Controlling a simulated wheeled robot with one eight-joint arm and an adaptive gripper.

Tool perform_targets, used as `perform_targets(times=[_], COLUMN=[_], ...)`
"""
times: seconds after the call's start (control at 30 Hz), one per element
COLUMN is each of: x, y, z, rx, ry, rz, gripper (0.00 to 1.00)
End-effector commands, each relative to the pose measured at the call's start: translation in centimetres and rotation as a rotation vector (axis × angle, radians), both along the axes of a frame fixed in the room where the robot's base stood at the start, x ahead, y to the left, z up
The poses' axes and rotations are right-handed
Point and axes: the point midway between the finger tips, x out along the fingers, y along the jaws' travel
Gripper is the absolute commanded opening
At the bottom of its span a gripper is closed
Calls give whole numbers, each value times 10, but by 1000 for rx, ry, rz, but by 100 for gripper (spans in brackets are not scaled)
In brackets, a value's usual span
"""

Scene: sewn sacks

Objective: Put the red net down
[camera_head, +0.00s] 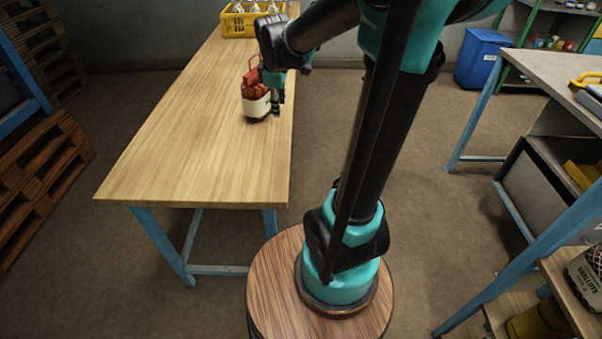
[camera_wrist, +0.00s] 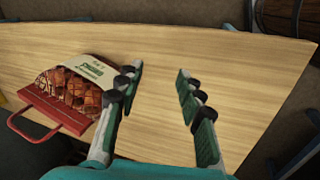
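The red net (camera_head: 255,91) is a bag with a red top bar and handle, red-brown contents behind mesh and a pale label band. In the head view it stands upright on the wooden table (camera_head: 190,130), near the right edge. It also shows at the left of the wrist view (camera_wrist: 77,92), outside the fingers. My gripper (camera_head: 276,108) is just right of the net in the head view, pointing down. In the wrist view my gripper (camera_wrist: 160,74) is open, with only bare table between its fingers. Whether the left finger touches the net is unclear.
A yellow crate (camera_head: 238,25) with pale bottles or similar stands at the table's far end. The near and left parts of the table are clear. At the right are a blue bin (camera_head: 481,58), a grey-topped bench (camera_head: 560,75) and another netted sack (camera_head: 585,283).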

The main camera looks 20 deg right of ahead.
Motion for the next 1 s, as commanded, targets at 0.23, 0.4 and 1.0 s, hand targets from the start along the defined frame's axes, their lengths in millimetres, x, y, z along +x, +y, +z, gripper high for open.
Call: perform_targets(times=[0.23, 0.4, 1.0], x=[-121, -172, -190], y=[-13, -13, -13], z=[-80, -115, -127], rx=[252, 371, 418], ry=[-73, -96, -103], rz=[-615, -888, -996], gripper=[37, 37, 37])
